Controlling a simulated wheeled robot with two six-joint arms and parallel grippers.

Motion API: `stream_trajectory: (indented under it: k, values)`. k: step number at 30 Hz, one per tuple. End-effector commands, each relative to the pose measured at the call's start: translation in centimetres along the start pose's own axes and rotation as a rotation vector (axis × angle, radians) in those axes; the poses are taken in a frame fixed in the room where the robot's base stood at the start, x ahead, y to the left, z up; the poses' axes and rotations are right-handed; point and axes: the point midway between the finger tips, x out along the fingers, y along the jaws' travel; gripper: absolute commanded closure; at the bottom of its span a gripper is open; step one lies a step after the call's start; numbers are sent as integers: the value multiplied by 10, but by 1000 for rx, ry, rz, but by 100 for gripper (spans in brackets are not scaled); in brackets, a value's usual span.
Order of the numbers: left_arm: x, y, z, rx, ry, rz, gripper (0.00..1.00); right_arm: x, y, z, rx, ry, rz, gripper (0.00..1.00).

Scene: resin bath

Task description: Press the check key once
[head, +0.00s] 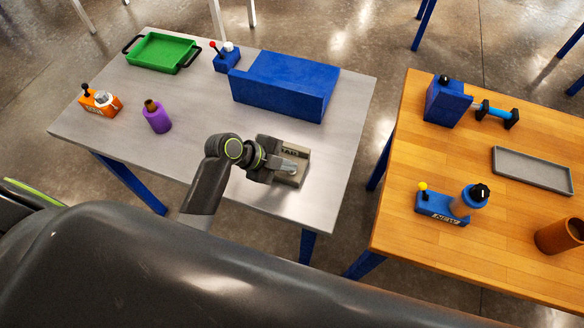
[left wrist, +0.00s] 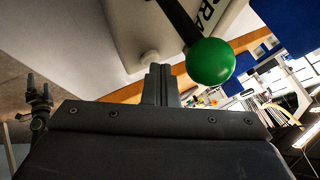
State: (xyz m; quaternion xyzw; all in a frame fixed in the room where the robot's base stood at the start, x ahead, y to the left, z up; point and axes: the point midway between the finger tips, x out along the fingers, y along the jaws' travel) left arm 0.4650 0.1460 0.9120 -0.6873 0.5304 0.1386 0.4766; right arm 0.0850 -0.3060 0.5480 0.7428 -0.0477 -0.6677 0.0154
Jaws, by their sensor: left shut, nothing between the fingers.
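A beige box (head: 291,180) with a dark-lettered label stands near the front right of the grey table; my left gripper (head: 288,168) is over it and hides part of it. In the left wrist view the box (left wrist: 122,22) shows a dark lever with a green ball (left wrist: 211,61) and a small round pale key (left wrist: 149,58). My left gripper, also in this view (left wrist: 161,72), is shut and empty, its tips close beside the pale key. I cannot tell whether they touch it. No check mark is readable on the key.
A blue block (head: 280,85), a small blue lever box (head: 227,60), a green tray (head: 160,52), a purple bottle (head: 157,117) and an orange lever box (head: 101,101) share the grey table (head: 195,150). A wooden table (head: 400,200) stands right, across a gap.

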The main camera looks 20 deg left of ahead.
Motion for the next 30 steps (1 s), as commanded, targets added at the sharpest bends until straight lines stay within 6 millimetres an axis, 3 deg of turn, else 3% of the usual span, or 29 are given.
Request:
stream_trajectory:
  k: [30]
  values:
    - [-15,-11,-11,0,0,1,100,-18,1,-2,0,0,-1,19]
